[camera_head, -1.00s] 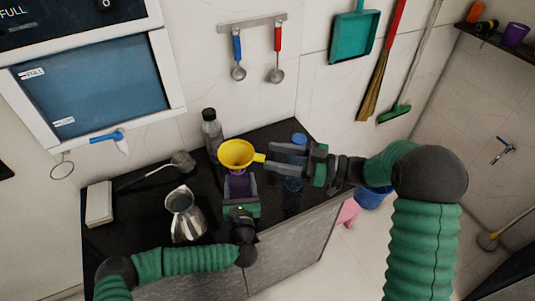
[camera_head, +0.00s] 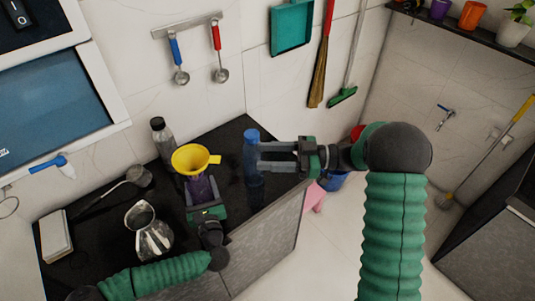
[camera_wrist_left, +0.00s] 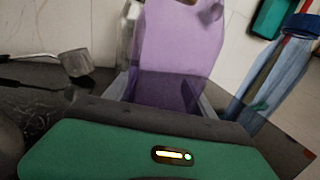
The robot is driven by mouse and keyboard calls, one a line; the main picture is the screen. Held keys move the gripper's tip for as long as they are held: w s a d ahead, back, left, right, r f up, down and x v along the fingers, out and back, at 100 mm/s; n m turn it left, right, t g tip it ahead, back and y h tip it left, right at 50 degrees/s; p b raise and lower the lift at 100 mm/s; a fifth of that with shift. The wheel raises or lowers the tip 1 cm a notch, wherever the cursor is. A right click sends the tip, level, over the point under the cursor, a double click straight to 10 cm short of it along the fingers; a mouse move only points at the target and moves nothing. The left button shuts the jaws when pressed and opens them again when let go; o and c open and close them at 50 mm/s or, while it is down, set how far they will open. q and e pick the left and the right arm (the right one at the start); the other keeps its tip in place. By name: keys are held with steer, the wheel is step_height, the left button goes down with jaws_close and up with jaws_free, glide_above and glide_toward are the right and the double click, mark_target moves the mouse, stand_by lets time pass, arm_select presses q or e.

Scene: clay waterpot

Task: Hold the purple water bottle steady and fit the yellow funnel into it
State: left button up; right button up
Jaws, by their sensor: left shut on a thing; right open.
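The yellow funnel (camera_head: 192,159) sits at the top of the purple water bottle (camera_head: 201,188), its handle pointing right. How deep its spout goes is hidden. My left gripper (camera_head: 204,199) is shut around the bottle, which stands upright on the black counter. The bottle (camera_wrist_left: 180,50) also fills the middle of the left wrist view, between the fingers. My right gripper (camera_head: 262,157) is open, right of the funnel and apart from it. Its fingers reach toward a blue-capped clear bottle (camera_head: 252,150); I cannot tell whether they touch it.
A metal pitcher (camera_head: 148,232) stands on the counter (camera_head: 95,222) at left, with a ladle (camera_head: 138,177) and a white block (camera_head: 56,238) nearby. A dark-capped grey bottle (camera_head: 163,140) stands behind the funnel. The counter's right edge drops to the floor.

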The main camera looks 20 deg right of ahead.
arm_select(q)
steer(key=o, duration=1.5)
steer(key=shift+s, duration=0.1)
